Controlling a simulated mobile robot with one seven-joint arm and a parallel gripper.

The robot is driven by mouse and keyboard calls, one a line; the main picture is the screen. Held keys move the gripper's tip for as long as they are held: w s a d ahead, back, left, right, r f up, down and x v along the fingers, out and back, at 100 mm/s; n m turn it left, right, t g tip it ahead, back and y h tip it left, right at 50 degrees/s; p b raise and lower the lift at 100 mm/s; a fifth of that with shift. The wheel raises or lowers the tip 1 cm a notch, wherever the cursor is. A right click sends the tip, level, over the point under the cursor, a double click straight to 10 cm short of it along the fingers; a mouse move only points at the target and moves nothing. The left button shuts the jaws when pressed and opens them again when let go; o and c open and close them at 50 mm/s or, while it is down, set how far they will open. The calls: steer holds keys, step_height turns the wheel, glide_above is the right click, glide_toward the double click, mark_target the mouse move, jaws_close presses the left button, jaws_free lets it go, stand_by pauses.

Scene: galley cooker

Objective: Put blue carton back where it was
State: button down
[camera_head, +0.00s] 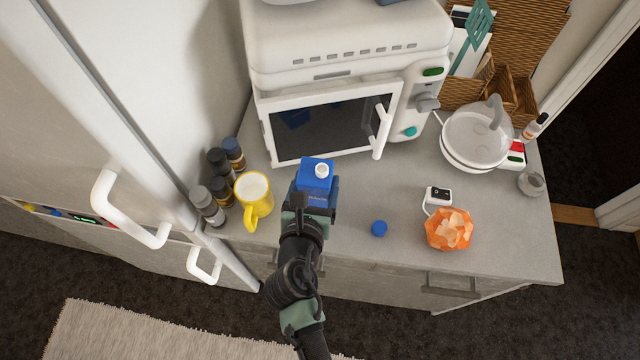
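The blue carton (316,177) is upright over the counter, in front of the microwave, with its white spout uncovered on top. My gripper (311,203) is at the near side of the carton with its fingers around it, and appears shut on it. The fingertips are partly hidden by the carton. I cannot tell whether the carton touches the counter. A blue cap (379,228) lies on the counter to the right of my gripper. A yellow mug (254,199) with pale contents stands just left of the carton.
The microwave (330,120) stands behind the carton. Several dark-capped jars (221,163) stand left of the mug by the fridge. Counter (520,240) is bare at the right front.

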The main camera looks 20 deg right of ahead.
steer(key=shift+f+b, duration=0.6)
steer(key=shift+f, duration=1.8)
steer(key=shift+f, duration=0.1)
jaws_free()
steer(key=shift+f, duration=0.1)
